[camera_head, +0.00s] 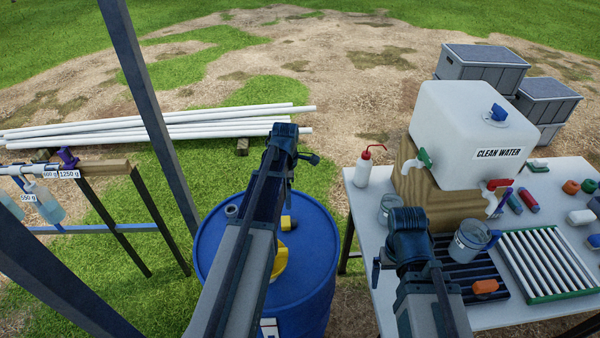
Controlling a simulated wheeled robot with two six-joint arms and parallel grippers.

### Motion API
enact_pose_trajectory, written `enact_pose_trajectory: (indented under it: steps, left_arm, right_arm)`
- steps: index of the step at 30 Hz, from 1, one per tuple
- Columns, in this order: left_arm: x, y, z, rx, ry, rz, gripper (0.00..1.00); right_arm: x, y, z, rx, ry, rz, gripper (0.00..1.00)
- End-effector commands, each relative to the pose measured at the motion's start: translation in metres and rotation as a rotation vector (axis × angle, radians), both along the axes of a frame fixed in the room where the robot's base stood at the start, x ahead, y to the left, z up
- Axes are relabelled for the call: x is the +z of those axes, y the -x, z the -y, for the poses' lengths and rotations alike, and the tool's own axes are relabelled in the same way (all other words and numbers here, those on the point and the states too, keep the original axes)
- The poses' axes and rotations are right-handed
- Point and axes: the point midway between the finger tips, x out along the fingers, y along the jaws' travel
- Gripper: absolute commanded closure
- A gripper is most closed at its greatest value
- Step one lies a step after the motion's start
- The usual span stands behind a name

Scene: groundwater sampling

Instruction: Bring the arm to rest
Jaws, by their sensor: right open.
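My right arm comes up from the bottom, over the near left part of the white table. My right gripper (378,268) is a small dark shape beside the arm's dark blue end joint. It is open, with nothing seen in it. My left arm reaches up over the blue barrel. My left gripper (313,158) shows only as a small dark part at the arm's far end, over the grass behind the barrel. Its fingers are too small to make out.
The table (545,316) bears a clean-water tank (465,125) on a wooden block, a wash bottle (363,168), clear cups (468,242) and a green-edged rack (540,262). The blue barrel (312,270) stands left of it. White pipes (160,125) and a blue frame post (150,110) are further left.

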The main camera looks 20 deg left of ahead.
Motion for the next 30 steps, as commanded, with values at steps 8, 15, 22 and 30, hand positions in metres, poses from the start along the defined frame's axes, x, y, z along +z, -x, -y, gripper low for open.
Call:
enact_pose_trajectory:
  steps: [8, 15, 22, 30]
  left_arm:
    - [-0.013, 0.000, 0.000, 0.000, 0.000, 0.000, 0.04]
    - [-0.039, 0.000, 0.000, 0.000, 0.000, 0.000, 0.04]
    - [-0.069, 0.000, 0.000, 0.000, 0.000, 0.000, 0.04]
    - [-0.103, 0.000, 0.000, 0.000, 0.000, 0.000, 0.04]
  right_arm:
    - [-0.013, 0.000, 0.000, 0.000, 0.000, 0.000, 0.03]
    - [-0.039, 0.000, 0.000, 0.000, 0.000, 0.000, 0.03]
    - [-0.069, 0.000, 0.000, 0.000, 0.000, 0.000, 0.03]
    - [-0.103, 0.000, 0.000, 0.000, 0.000, 0.000, 0.03]
